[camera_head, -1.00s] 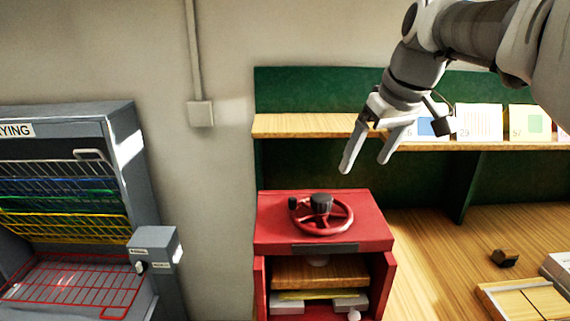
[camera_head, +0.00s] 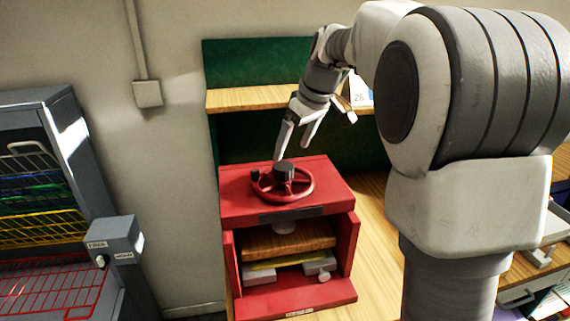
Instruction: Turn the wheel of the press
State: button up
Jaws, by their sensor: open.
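The red press (camera_head: 333,184) stands on the wooden bench in the middle of the view. Its red wheel (camera_head: 305,190) lies flat on top, with a black hub (camera_head: 285,171) at the centre and a small dark knob (camera_head: 255,174) at the left of the rim. My gripper (camera_head: 293,148) is open and empty, pointing down just above and behind the wheel. The fingertips look close to the hub, but I cannot tell whether they touch anything. The press front is open, showing a wooden plate (camera_head: 262,244) over a bed.
My arm hides much of the right side. A grey drying rack (camera_head: 40,97) with coloured wire shelves stands at the left, with a small grey switch box (camera_head: 113,239) beside it. A wooden shelf (camera_head: 250,99) on a green back panel runs behind the press.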

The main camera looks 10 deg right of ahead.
aim_at(284, 166)
jog(key=x, duration=0.7)
jog(key=shift+r, duration=0.1)
grip_shut()
dwell(0.3)
